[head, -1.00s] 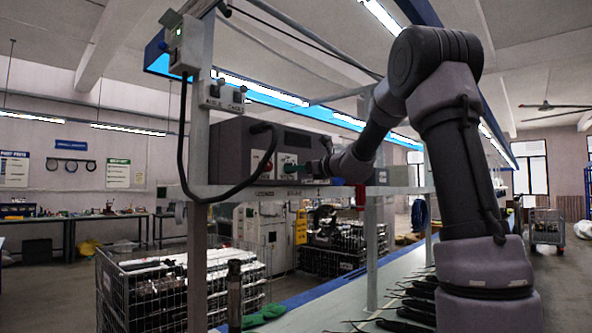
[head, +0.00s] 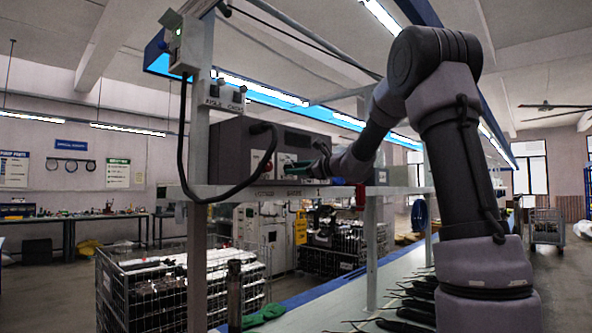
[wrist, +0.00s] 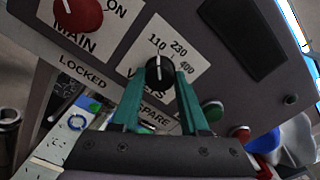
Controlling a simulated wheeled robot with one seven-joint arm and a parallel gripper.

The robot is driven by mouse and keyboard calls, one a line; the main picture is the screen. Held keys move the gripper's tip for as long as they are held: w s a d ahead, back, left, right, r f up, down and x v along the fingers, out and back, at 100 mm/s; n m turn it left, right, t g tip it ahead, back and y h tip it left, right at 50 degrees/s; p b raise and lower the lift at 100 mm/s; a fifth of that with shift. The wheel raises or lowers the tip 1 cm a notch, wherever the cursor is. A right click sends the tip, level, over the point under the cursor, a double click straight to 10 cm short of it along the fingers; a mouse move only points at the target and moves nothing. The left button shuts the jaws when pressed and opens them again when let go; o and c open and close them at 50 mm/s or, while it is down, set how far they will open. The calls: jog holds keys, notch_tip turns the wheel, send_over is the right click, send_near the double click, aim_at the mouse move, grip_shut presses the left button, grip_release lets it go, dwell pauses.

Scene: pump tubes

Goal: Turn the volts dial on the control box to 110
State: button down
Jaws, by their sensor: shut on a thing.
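The control box (head: 232,150) is a dark grey box on a shelf, left of my arm in the head view. In the wrist view its volts dial (wrist: 159,70) is a small black knob with a white pointer line on a white plate (wrist: 170,42) marked 110, 230 and 400. The pointer is near upright in the picture and points toward the 110 mark. My gripper (wrist: 160,78), with teal fingers, is shut on the dial, one finger on each side. In the head view my gripper (head: 318,163) is at the box's front and the dial is hidden.
A red main switch (wrist: 78,14) is up and left of the dial. Green and red buttons (wrist: 213,111) sit right of my fingers. A black cable (head: 182,130) hangs from the post left of the box. The shelf edge (head: 270,191) runs below the box.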

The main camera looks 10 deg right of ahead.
jog(key=shift+c, duration=2.1)
grip_release()
jog(key=v, duration=1)
jog(key=shift+s+d, duration=0.2)
jog(key=shift+s, duration=0.15)
